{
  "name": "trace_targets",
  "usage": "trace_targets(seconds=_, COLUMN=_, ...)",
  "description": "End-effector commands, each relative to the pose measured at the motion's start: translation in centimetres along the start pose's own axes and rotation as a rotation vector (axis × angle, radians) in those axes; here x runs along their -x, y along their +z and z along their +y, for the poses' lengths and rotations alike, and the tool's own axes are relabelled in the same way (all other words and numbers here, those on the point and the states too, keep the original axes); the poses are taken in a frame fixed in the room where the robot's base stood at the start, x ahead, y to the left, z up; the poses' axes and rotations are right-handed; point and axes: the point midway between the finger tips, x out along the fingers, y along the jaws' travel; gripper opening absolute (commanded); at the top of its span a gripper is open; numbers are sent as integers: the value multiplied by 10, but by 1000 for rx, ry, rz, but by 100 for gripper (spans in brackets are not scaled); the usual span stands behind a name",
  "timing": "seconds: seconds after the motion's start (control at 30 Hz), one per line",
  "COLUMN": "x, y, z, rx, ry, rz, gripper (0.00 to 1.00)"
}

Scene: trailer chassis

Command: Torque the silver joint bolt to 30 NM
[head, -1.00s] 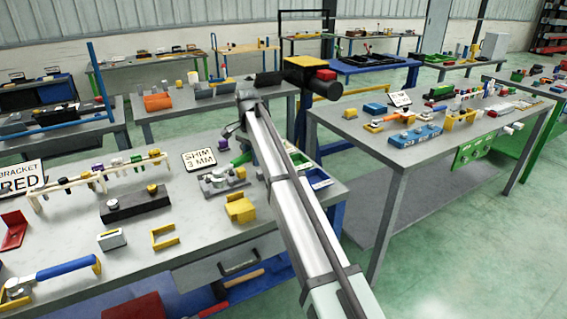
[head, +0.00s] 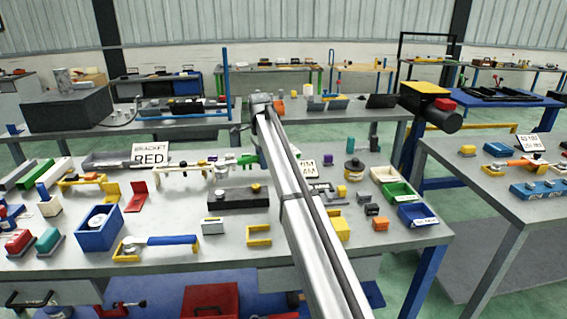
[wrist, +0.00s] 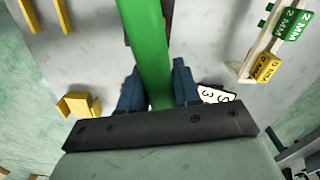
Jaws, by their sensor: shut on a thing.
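My gripper (wrist: 156,88) is shut on a green-handled tool (wrist: 146,45), whose handle runs between the blue fingers in the wrist view. In the head view the green handle (head: 244,160) shows left of my arm, with a silver end (head: 222,171) at its left. A long black block (head: 238,202) lies on the bench. It carries a silver bolt (head: 222,192) at left and a gold bolt (head: 256,188) at right. The silver end appears just above the silver bolt in the picture; I cannot tell whether they touch. In the wrist view the handle hides most of the block.
A shim rack (head: 180,170) stands behind the block; it also shows in the wrist view (wrist: 262,45). A SHIM sign (head: 306,169) is partly behind my arm. A yellow bracket (head: 259,236), a white box (head: 212,227) and a blue-handled tool (head: 160,242) lie in front.

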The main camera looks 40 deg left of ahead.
Motion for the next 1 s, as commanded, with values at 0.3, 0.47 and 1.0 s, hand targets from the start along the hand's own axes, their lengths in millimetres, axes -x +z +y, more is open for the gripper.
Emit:
trace_targets(seconds=0.3, x=2, y=15, z=-8, rx=-7, ry=-1, rz=1, gripper=0)
trace_targets(seconds=0.47, x=2, y=15, z=-8, rx=-7, ry=-1, rz=0, gripper=0)
trace_targets(seconds=1.0, x=-12, y=15, z=-7, rx=-7, ry=0, rz=2, gripper=0)
